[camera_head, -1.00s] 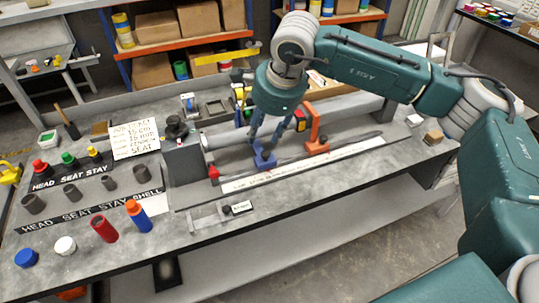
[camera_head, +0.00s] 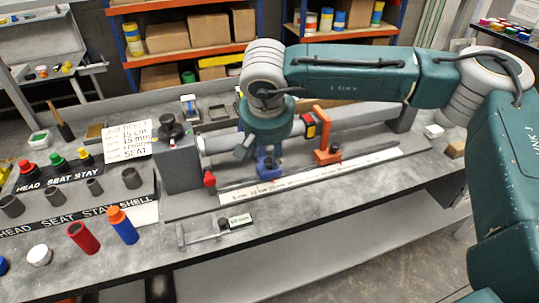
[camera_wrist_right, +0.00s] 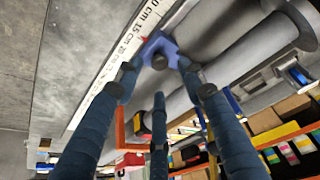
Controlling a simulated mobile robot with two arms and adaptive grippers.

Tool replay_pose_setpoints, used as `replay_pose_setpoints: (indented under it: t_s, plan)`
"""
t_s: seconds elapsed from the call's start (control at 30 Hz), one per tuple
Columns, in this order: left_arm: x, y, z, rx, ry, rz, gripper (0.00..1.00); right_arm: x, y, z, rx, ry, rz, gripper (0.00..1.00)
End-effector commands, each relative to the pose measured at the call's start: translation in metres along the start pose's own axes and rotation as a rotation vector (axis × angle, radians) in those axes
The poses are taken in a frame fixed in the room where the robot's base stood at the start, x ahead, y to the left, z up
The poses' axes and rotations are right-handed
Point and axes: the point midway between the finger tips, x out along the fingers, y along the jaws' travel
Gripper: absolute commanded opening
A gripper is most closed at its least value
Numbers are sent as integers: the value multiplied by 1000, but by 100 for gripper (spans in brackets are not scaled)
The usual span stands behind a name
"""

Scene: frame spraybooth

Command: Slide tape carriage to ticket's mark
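The blue tape carriage (camera_head: 268,168) sits on the bench rail behind the white scale strip (camera_head: 300,178). In the right wrist view the carriage (camera_wrist_right: 160,46) lies by the strip's 15 cm print, with a red mark beside it. My right gripper (camera_head: 256,150) hangs over the carriage from above. Its spread fingers (camera_wrist_right: 158,78) look open, two tips close to either side of the carriage and the third apart from it; contact is unclear. The ticket (camera_head: 127,140) stands at the left; it reads 15 cm, 15 mm and SEAT, other words unclear. My left gripper is not visible.
An orange bracket (camera_head: 322,152) stands right of the carriage. A grey block with a black knob (camera_head: 177,165) and red tip is left. A small metal gauge (camera_head: 215,228) lies in front. Coloured caps, tubes and bottles (camera_head: 120,225) fill the left bench. The front right bench is bare.

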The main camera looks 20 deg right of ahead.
Motion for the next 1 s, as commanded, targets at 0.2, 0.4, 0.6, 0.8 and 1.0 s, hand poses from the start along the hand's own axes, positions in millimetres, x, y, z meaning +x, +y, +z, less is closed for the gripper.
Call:
replay_pose_setpoints:
  t_s: [0.2, 0.4, 0.6, 0.8, 1.0]
  plan:
    - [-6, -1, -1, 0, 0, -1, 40, 30, 0, 0, 1, -2, 1, 40]
    - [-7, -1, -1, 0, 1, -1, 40, 40, 0, 0, 1, -1, 0, 40]
    - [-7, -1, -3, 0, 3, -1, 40, 41, 0, 0, 1, -1, 0, 40]
    - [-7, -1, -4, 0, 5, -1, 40, 40, 0, 0, 1, 0, -1, 4]
    - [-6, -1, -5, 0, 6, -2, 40, 40, 0, 0, 2, 1, -1, 0]
